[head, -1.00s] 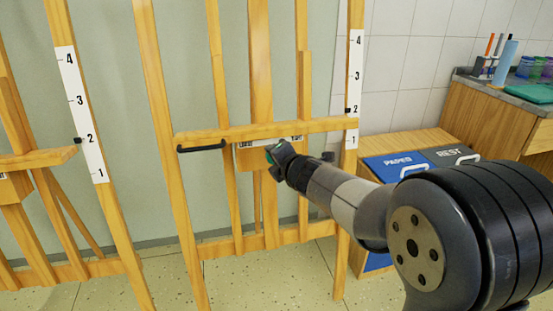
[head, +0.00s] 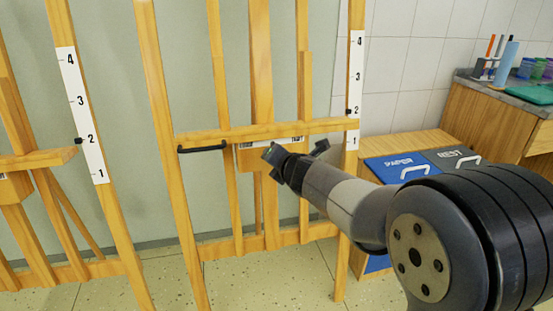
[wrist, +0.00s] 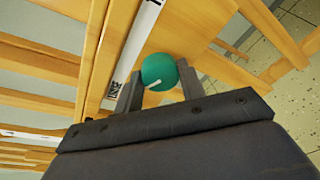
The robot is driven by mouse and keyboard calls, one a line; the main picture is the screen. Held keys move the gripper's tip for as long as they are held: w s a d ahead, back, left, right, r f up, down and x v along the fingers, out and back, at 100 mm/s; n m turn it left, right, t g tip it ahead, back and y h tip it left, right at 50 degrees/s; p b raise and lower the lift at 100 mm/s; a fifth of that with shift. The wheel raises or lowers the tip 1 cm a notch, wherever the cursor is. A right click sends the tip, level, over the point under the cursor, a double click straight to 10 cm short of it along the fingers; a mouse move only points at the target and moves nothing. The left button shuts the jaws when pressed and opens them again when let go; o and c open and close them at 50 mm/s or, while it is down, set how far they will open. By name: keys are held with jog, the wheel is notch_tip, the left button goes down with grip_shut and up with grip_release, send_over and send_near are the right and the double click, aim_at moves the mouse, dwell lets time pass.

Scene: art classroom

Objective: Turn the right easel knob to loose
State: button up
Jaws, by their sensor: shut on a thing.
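The right easel (head: 265,60) stands in the middle of the head view, with a crossbar and a wooden block under it. The green round knob (wrist: 158,68) sits on this block in the wrist view. Its white pointer mark points down-left, roughly toward the LOOSE end of the label strip (wrist: 138,38). My gripper (wrist: 161,88) is shut on the knob, one finger at each side. In the head view my gripper (head: 272,162) is at the block, and the knob is hidden behind it. The TIGHT end of the label shows partly above it.
A black handle (head: 202,148) hangs on the crossbar's left. The left easel (head: 95,150) stands apart. Blue PAPER and grey REST bins (head: 398,164) and a counter (head: 500,115) stand right. The floor between the easels shows free room.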

jog(key=o, duration=1)
jog(key=shift+p+v, duration=1.45)
jog(key=shift+v, duration=4)
jog(key=shift+w, duration=0.1)
jog(key=b+x, duration=0.3)
jog(key=x, duration=0.7)
jog(key=shift+w+a+f, duration=0.15)
jog(key=shift+w+f, duration=0.05)
jog(key=shift+w, duration=0.1)
